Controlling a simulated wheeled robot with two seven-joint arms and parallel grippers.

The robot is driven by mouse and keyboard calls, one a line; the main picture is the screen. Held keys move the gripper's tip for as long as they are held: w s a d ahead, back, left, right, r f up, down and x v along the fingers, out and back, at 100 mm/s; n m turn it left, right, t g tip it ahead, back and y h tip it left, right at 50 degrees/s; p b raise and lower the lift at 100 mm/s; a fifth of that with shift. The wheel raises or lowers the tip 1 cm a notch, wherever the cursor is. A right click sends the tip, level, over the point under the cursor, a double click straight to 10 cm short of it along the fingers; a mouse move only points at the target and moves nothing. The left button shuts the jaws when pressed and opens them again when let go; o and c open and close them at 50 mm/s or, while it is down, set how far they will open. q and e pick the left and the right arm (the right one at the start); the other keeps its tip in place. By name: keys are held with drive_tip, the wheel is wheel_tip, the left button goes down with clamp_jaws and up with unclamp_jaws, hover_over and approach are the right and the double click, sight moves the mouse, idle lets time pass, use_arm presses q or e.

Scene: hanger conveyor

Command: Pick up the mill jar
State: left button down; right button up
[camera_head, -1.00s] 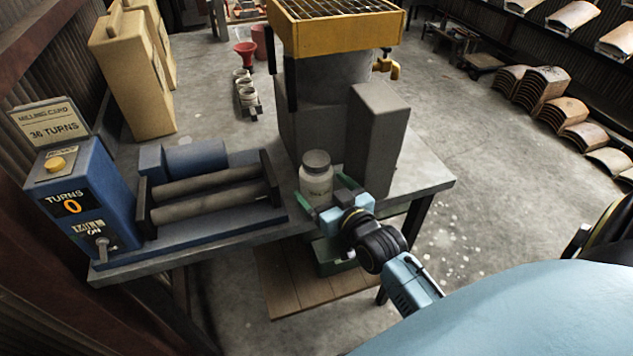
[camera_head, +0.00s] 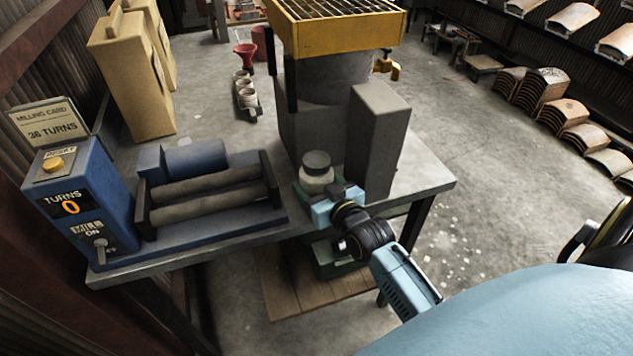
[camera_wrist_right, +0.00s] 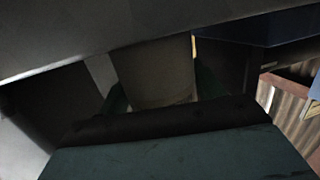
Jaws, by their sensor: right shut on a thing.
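The mill jar (camera_head: 315,180) is a pale jar with a grey lid. In the right wrist view the jar (camera_wrist_right: 155,72) fills the space between the dark green fingers. I cannot tell whether the jar's base is off the table. My left gripper is out of view.
A blue roller mill (camera_head: 215,222) lies left of the jar, with a control box (camera_head: 80,205) reading 0 turns and a card reading 36 turns. Several small pots (camera_head: 246,92) stand farther back.

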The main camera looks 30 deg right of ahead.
sight(317, 159)
drive_tip(key=shift+r, duration=0.1)
drive_tip(key=shift+c, duration=0.6)
wheel_tip(317, 159, up, 10)
drive_tip(key=shift+r+p, duration=0.1)
drive_tip(key=shift+p, duration=1.1)
